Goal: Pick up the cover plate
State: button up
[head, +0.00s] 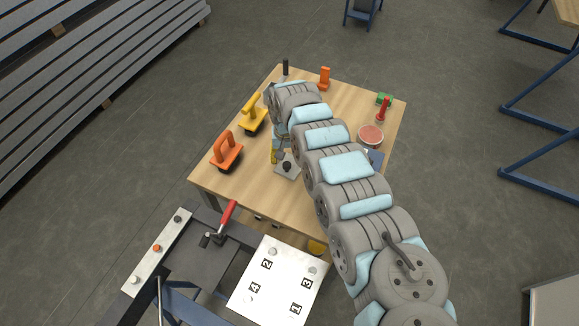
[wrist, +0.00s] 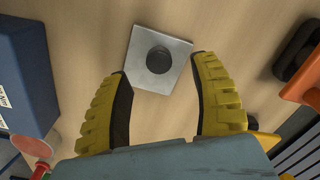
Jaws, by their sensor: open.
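The cover plate, a small square grey metal plate with a round black knob, lies flat on the wooden table (head: 240,185). In the head view the plate (head: 293,173) is near the table's front edge, partly beside my gripper (head: 279,158). In the wrist view the plate (wrist: 143,45) lies ahead of my yellow fingers (wrist: 162,66). The fingers are spread wide and empty, with the knob (wrist: 158,60) roughly in line with the gap between them. The plate looks a little turned relative to the fingers. How high the fingertips are above it is hard to tell.
An orange-handled tool (head: 227,152) and a yellow-handled tool (head: 252,113) stand left of the plate. A blue box (wrist: 25,75) and a red round tin (head: 370,135) are on the other side. A numbered white panel (head: 279,281) and red-handled clamp (head: 227,214) are in front.

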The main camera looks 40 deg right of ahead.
aim_at(287, 165)
notch_tip(287, 165, down, 5)
jog(key=shift+s+f+b, duration=0.1)
jog(key=shift+b, duration=0.7)
grip_shut()
